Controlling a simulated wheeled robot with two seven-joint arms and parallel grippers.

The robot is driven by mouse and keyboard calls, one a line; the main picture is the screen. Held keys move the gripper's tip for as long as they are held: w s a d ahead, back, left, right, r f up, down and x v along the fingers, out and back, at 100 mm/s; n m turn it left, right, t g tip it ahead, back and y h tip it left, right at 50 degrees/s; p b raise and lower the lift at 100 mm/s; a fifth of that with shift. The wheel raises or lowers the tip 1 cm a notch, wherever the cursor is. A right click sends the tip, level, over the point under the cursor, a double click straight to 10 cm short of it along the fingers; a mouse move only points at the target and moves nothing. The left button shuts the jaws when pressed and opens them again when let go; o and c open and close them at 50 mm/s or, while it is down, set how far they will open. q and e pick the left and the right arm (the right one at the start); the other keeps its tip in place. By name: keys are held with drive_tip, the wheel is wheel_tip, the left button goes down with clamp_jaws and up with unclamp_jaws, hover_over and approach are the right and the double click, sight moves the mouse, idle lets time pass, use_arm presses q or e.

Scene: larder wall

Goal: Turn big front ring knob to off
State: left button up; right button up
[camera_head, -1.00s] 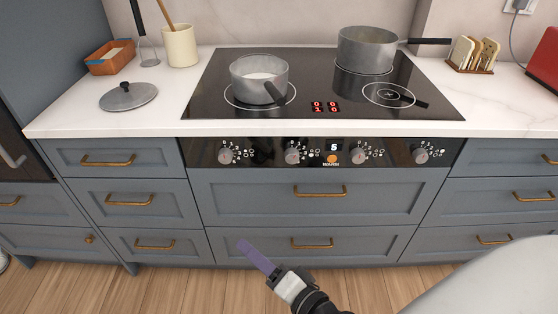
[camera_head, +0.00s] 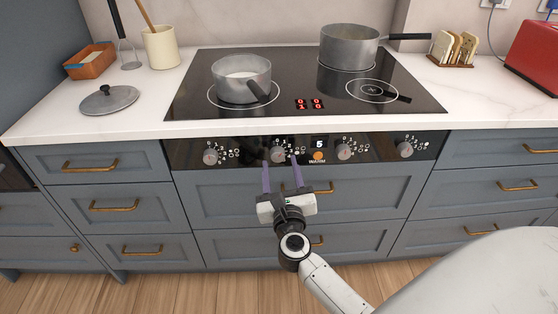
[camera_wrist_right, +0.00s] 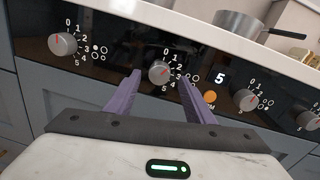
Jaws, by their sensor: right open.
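The black control panel (camera_head: 190,153) under the hob carries several grey knobs with 0-to-5 scales. The second knob from the left (camera_head: 278,155) has my right gripper (camera_head: 281,162) in front of it. My right gripper is open and empty, its two purple fingers pointing at the panel. In the right wrist view that knob (camera_wrist_right: 159,72) shows between the fingertips (camera_wrist_right: 160,78); I cannot tell whether they touch it. The hob's red display (camera_head: 309,104) reads 0 0 over 1 0. Which knob serves the big front ring is too small to read. My left gripper is not in view.
Other knobs sit left (camera_head: 211,154) and right (camera_head: 344,152) of the gripper, with an orange button (camera_head: 318,156) close by. A pot (camera_head: 241,80) stands on the front left ring. Drawer handles (camera_head: 323,188) stick out below the panel.

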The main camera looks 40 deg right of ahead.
sight(278, 155)
drive_tip(key=shift+x, duration=1.35)
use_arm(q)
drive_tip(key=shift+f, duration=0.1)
use_arm(e)
drive_tip(key=c, duration=1.1)
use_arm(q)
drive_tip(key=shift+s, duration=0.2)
use_arm(e)
drive_tip(key=shift+o, duration=0.2)
